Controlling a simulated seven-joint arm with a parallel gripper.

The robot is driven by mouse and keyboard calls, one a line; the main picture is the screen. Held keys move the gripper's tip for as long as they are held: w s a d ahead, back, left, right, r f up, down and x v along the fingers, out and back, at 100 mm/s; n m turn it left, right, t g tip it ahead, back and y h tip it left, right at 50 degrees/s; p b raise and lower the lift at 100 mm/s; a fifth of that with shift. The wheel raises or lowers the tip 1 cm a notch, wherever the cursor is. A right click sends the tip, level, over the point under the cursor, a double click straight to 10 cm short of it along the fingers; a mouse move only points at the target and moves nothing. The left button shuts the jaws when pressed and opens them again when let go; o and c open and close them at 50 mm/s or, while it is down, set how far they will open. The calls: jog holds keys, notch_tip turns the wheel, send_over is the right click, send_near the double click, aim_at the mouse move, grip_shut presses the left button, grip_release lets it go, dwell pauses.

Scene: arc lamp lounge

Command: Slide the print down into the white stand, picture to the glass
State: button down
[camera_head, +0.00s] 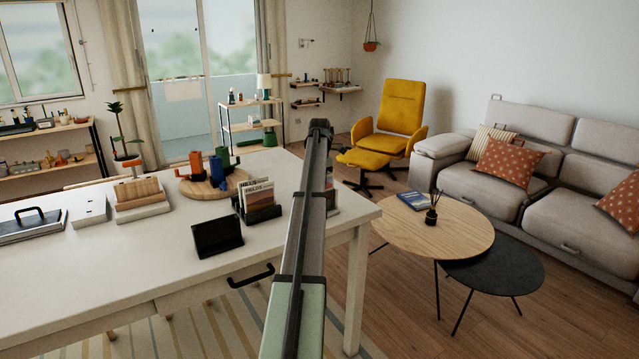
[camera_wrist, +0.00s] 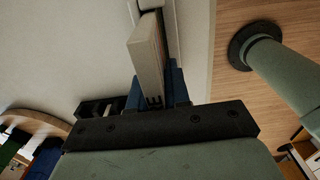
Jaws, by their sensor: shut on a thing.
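In the wrist view my gripper (camera_wrist: 156,88) has its two blue fingers closed on a flat, pale-faced piece, apparently the print (camera_wrist: 146,65). A narrow coloured side of it shows on the right, and a dark mark shows near the fingers. A white edged thing (camera_wrist: 171,18), possibly the white stand, shows at the top, beyond the print's far end. I cannot tell whether they touch or which way the picture faces. In the head view my arm hides the gripper and most of what is there; only a sliver of a small object (camera_head: 333,202) shows at its right.
The white table (camera_head: 120,265) also holds a dark stand (camera_head: 217,237), a black rack of cards (camera_head: 259,202), a round wooden board (camera_head: 212,187) with coloured pieces, and a wooden-topped block (camera_head: 140,200). The table's right edge is close to my arm. The front left is clear.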

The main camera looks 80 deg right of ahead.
jog(key=shift+f, duration=0.3)
jog(key=c, duration=1)
grip_release()
notch_tip(320, 180, up, 14)
jog(key=shift+f, duration=0.1)
